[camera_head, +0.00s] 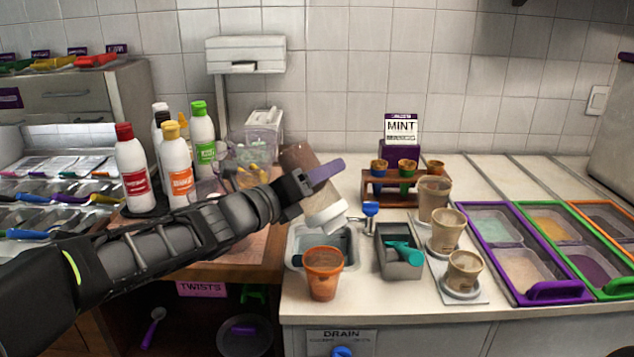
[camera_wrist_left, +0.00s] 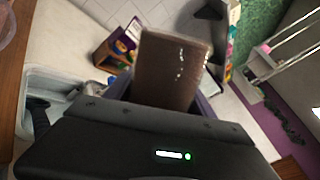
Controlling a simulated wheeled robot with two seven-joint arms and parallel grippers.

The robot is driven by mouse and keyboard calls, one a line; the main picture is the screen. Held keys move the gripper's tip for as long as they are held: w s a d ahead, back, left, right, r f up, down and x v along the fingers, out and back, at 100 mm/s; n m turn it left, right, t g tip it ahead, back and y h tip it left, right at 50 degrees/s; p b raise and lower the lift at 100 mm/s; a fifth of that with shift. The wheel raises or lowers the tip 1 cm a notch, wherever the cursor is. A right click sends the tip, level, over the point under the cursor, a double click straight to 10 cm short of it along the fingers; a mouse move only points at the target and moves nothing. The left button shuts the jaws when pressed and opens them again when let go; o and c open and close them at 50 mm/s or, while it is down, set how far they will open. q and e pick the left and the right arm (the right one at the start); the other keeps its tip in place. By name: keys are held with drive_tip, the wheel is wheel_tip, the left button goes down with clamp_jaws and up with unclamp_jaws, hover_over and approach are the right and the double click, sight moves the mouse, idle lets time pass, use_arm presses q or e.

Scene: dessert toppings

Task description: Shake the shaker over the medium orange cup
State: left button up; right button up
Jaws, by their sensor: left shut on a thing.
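The shaker (camera_head: 322,206) has a brown body and a pale, whitish end. My left gripper (camera_head: 315,178) is shut around its middle and holds it in the air. The shaker is tilted, with its pale end low and to the right. An orange cup (camera_head: 323,274) stands upright on the counter's front, below the shaker's pale end and apart from it. The cup's inside is hard to make out. In the left wrist view the shaker's brown body (camera_wrist_left: 172,70) rises beyond the gripper, and the fingertips are mostly hidden. My right gripper is not in view.
A sink (camera_head: 294,252) lies behind the orange cup. A grey bin (camera_head: 401,268) with a teal scoop is right of it. Several tan cups (camera_head: 446,232) and a purple-framed tray (camera_head: 520,290) stand farther right. Bottles (camera_head: 134,172) crowd the left. A wooden cone stand (camera_head: 400,198) is behind.

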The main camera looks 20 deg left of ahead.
use_arm(q)
drive_tip(key=shift+s+d+f+m+b, duration=0.2)
drive_tip(key=shift+d+f+m+b, duration=0.4)
drive_tip(key=shift+b, duration=0.7)
drive_tip(key=shift+s+d+f+m+b, duration=0.25)
drive_tip(key=shift+m+b, duration=0.55)
drive_tip(key=shift+b, duration=0.5)
drive_tip(key=shift+r, duration=0.35)
wheel_tip(320, 180, up, 7)
drive_tip(key=p, duration=0.6)
drive_tip(key=shift+f, duration=0.2)
wheel_tip(320, 180, down, 7)
drive_tip(key=b, duration=0.7)
drive_tip(key=shift+f, duration=0.1)
drive_tip(key=shift+a+r+p, duration=0.1)
drive_tip(key=shift+r+p, duration=3.1)
drive_tip(key=shift+r, duration=0.65)
drive_tip(key=shift+f, duration=0.1)
